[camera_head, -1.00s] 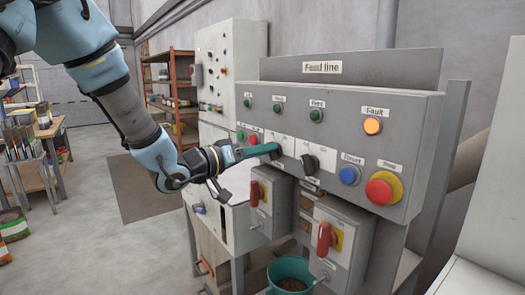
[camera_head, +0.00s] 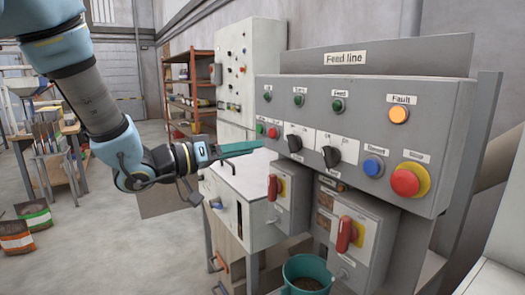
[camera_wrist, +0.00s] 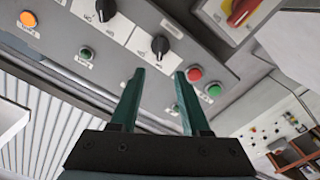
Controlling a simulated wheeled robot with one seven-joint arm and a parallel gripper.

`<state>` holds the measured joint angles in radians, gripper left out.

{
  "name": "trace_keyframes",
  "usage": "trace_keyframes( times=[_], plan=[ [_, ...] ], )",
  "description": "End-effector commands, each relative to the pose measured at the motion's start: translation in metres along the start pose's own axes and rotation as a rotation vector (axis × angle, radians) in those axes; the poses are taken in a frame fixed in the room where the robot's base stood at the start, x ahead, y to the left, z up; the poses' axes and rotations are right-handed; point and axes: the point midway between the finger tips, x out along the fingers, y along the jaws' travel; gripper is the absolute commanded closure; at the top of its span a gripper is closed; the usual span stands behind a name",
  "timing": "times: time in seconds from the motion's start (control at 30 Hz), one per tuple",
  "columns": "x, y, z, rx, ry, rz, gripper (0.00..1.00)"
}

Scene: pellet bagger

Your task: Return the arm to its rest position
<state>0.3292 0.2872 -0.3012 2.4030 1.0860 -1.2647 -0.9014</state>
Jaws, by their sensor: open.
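My gripper (camera_head: 240,149) is in the middle of the head view, to the left of the Feed line panel (camera_head: 350,75) and apart from it. Its teal fingers point toward the panel. In the wrist view my gripper (camera_wrist: 158,90) is open, with nothing between its two fingers. A black rotary switch (camera_wrist: 160,45) shows beyond the gap between them. My arm (camera_head: 95,95) reaches in from the upper left, bent at a blue joint.
The panel carries an orange Fault lamp (camera_head: 399,115), a blue Reset button (camera_head: 373,167) and a red stop button (camera_head: 405,182). Red-handled switch boxes (camera_head: 345,235) hang below, above a teal bucket (camera_head: 308,268). Open floor (camera_head: 110,250) lies to the left.

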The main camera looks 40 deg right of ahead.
Motion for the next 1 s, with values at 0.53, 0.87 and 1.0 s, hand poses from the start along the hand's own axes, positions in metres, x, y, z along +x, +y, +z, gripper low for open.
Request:
trace_keyframes(
  times=[0.53,0.87,1.0],
  plan=[
    [-0.009,0.0,0.0,-0.001,0.0,0.0,0.54],
    [-0.035,-0.057,-0.005,0.062,-0.013,-0.261,0.54],
    [-0.098,-0.129,-0.004,0.102,-0.078,-0.634,0.54]
  ],
)
